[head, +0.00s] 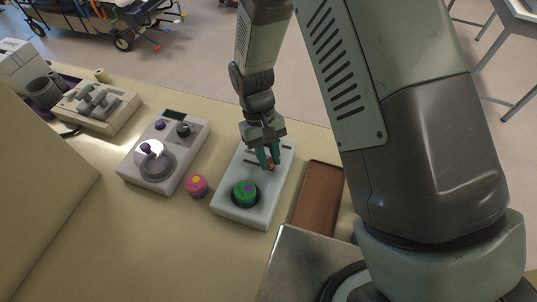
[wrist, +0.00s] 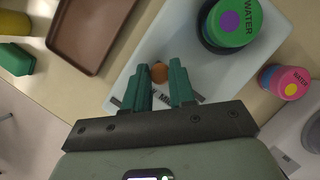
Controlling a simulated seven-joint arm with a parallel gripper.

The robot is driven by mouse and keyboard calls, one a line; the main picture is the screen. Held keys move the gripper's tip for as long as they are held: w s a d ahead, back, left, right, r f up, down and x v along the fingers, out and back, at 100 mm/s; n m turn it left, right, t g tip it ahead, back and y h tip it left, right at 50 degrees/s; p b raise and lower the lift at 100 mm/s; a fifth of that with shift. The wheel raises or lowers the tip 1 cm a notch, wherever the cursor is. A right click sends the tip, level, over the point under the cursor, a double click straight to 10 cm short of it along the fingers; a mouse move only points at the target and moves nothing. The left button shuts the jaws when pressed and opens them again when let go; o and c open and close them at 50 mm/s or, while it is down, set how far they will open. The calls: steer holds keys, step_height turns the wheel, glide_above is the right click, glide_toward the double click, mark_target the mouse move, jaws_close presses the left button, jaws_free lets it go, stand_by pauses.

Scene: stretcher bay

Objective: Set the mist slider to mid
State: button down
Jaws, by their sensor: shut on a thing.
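The white mist unit (head: 272,204) lies on the counter, with a slot and an orange slider knob (head: 271,166) near its far end. My gripper (head: 266,158) points down over that slot. In the wrist view the orange knob (wrist: 159,72) sits between the teal fingertips (wrist: 160,76), which are shut on it. Dark slot ends show on both sides of the fingers, so the knob is away from either end. The fingers partly hide the slot and its lettering. A green jar labelled WATER (head: 245,193) with a purple dot sits in the unit's round recess.
A pink jar (head: 197,186) stands just left of the unit. Further left are a dial device (head: 181,166) and a beige holder (head: 118,114). A brown tray (head: 319,197) lies close on the right. Bare counter shows in front of the dial device.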

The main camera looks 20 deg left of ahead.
steer(key=shift+a, duration=1.6)
steer(key=c, duration=1)
jaws_free()
steer(key=shift+o, duration=0.2)
steer(key=v, duration=1.1)
steer(key=shift+d+f, duration=0.1)
